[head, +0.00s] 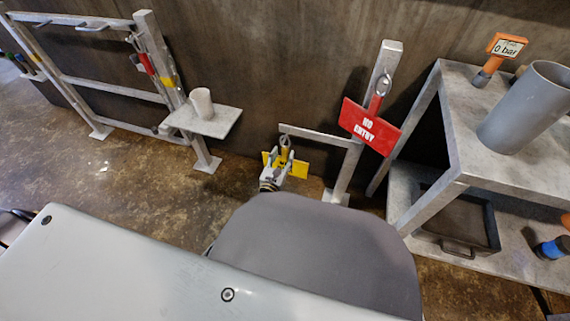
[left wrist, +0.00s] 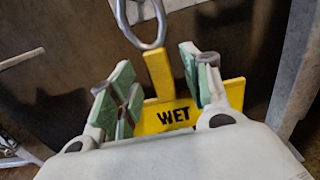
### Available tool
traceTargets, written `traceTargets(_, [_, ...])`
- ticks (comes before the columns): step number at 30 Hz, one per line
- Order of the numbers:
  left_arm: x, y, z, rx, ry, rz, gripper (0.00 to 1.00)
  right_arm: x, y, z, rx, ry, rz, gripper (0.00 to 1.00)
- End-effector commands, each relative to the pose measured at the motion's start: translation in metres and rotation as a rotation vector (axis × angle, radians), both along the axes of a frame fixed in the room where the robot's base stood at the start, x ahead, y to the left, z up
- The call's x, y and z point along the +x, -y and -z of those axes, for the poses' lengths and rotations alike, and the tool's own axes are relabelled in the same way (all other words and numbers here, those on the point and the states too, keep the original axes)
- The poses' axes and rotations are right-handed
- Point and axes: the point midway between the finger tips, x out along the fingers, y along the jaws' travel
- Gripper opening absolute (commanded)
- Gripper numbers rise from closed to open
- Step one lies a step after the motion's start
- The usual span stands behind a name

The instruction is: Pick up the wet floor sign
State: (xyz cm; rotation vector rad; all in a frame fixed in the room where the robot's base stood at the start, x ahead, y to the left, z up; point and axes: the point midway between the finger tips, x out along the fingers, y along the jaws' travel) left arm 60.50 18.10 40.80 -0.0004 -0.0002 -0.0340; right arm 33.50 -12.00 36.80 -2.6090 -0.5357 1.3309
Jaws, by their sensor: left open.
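The yellow wet floor sign (head: 299,168) hangs low on the grey post's side arm in the head view, partly hidden behind my left gripper. In the left wrist view the sign (left wrist: 174,115) shows the word "WET", with a yellow upright tab below a metal ring (left wrist: 150,30). My left gripper (head: 284,158) is in front of the sign. In the left wrist view its green-padded fingers (left wrist: 160,85) are open, one on each side of the yellow tab. I cannot tell whether they touch it. My right gripper is not in view.
A red "NO ENTRY" sign (head: 369,127) hangs on the same post (head: 383,75), right of the wet floor sign. A grey workbench (head: 500,178) stands at the right. A rack with a small shelf (head: 215,124) and a cup (head: 202,103) stands left. A dark wall is behind.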

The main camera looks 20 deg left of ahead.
Motion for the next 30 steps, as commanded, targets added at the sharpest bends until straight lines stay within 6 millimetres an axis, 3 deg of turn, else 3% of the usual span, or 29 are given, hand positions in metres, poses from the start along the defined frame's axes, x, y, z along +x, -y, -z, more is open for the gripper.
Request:
traceTargets(10, [0.028,0.001,0.000,0.001,0.000,0.000,0.48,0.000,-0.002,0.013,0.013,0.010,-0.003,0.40])
traceTargets(26, [0.030,0.001,-0.001,0.001,0.000,0.000,0.48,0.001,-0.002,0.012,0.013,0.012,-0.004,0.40])
traceTargets(30, [0.030,0.001,-0.001,0.001,0.000,0.000,0.32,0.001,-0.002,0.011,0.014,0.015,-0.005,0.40])
